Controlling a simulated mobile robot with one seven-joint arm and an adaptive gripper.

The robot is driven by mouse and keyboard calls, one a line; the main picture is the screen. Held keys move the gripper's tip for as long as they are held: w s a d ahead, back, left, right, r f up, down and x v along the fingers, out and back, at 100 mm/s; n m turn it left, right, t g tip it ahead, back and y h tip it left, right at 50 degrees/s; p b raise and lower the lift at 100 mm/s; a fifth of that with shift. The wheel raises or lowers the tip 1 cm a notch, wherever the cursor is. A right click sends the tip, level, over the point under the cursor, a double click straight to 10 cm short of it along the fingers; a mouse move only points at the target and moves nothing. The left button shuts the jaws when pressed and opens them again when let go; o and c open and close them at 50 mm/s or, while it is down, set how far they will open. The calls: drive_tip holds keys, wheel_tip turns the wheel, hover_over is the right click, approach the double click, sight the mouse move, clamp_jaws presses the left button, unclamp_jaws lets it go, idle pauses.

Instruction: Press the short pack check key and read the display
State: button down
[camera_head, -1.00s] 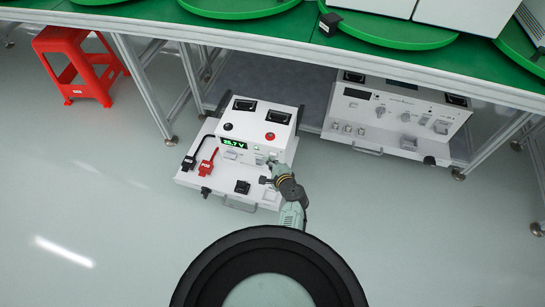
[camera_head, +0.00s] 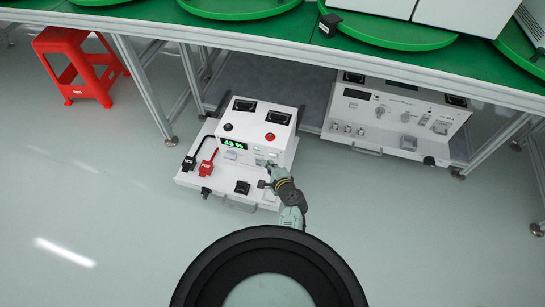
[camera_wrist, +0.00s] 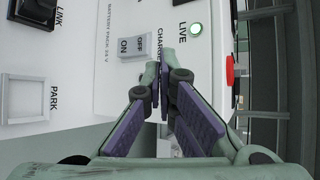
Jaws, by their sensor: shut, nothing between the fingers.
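In the wrist view the shut, empty fingers (camera_wrist: 161,68) reach the panel beside an ON/OFF rocker switch (camera_wrist: 133,45) and partly cover the CHARGE lettering. I cannot make out the check key; contact with the panel is unclear.
A black connector (camera_head: 189,162) and a red one (camera_head: 207,167) lie on the unit's left ledge. A red stool (camera_head: 78,62) stands far left. A second white unit (camera_head: 396,113) stands under the green bench (camera_head: 290,28). The floor at left is clear.

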drive_tip(key=shift+s+a+p, duration=0.1)
drive_tip(key=shift+s+a, duration=0.15)
drive_tip(key=shift+s, duration=0.55)
drive_tip(key=shift+s+a+p, duration=0.15)
drive_tip(key=shift+s+a, duration=0.15)
drive_tip(key=shift+s, duration=0.5)
drive_tip(key=shift+s+a+p, duration=0.1)
drive_tip(key=shift+s+a, duration=0.15)
drive_tip(key=shift+s, duration=0.55)
